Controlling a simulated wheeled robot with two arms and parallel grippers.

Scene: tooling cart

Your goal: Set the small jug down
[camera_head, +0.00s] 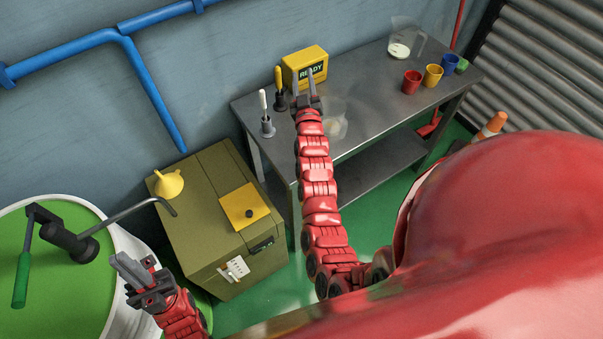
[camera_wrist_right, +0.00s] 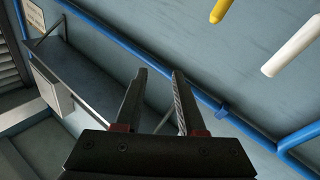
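A faint clear vessel (camera_head: 338,124), which looks like a small jug, stands on the grey metal table (camera_head: 375,95) just right of my right forearm; its outline is hard to make out. A larger clear jug (camera_head: 402,42) with white contents stands at the table's back right. My right gripper (camera_head: 303,82) is over the table, in front of the yellow READY box. The right wrist view shows its fingers (camera_wrist_right: 160,78) apart with nothing between them. My left gripper (camera_head: 130,268) is at lower left, away from the table; its finger gap is unclear.
A yellow READY box (camera_head: 305,66) and white-handled (camera_head: 263,102) and yellow-handled (camera_head: 279,80) tools stand near the right gripper. Red (camera_head: 411,82), yellow (camera_head: 433,76) and blue (camera_head: 450,63) cups stand at the table's right. An olive cabinet (camera_head: 205,215) stands left of the table.

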